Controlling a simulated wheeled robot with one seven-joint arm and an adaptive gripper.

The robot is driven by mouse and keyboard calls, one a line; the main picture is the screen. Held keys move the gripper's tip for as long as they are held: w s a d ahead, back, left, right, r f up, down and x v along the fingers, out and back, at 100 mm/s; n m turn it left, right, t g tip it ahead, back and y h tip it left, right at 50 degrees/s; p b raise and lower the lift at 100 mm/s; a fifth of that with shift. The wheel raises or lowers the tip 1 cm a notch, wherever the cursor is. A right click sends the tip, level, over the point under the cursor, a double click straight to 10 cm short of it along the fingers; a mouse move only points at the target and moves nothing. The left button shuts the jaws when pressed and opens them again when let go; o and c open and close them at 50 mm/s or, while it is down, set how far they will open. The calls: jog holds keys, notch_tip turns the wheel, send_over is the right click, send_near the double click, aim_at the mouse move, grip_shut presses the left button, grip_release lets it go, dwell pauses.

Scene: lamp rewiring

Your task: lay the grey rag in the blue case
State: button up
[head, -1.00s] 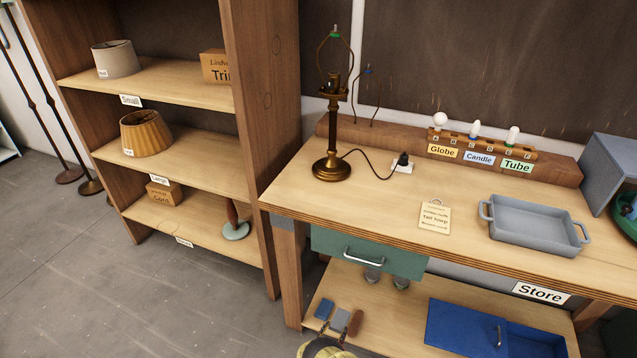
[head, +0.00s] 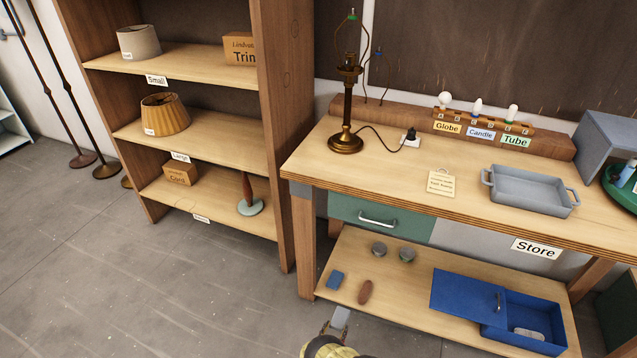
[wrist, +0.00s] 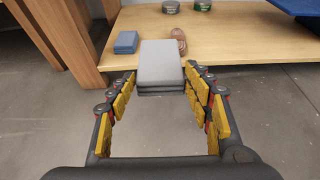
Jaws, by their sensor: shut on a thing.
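My gripper (head: 334,330) is at the bottom of the head view, in front of the lower shelf's edge. It is shut on the grey rag (head: 341,317), a folded flat pad. In the wrist view the rag (wrist: 160,62) sits between the yellow-padded fingertips (wrist: 160,78), clear of the shelf. The blue case (head: 545,308) stands on the lower shelf to the right. Its box is open, with a blue panel (head: 462,291) beside it on the left. A pale grey flat item (head: 529,335) lies inside the box.
On the lower shelf (head: 400,290) are a blue pad (head: 335,280), a brown oval item (head: 365,291) and two round tins (head: 379,249). Shelf between these and the case is bare. The bench leg (head: 304,245) and green drawer (head: 380,217) stand near.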

jog(key=s+d+r+p, duration=0.1)
jog(key=d+r, duration=0.3)
jog(key=r, duration=1.9)
jog(key=s+d+r+y+p, duration=0.1)
jog(key=d+r, duration=0.2)
jog(key=r, duration=2.1)
jog(key=d+r+n+p, duration=0.1)
jog(key=d+r, duration=0.3)
jog(key=r, duration=2)
jog(key=shift+s+d+r+p, duration=0.15)
jog(key=shift+s+d+p, duration=0.2)
jog(key=shift+s+p, duration=0.05)
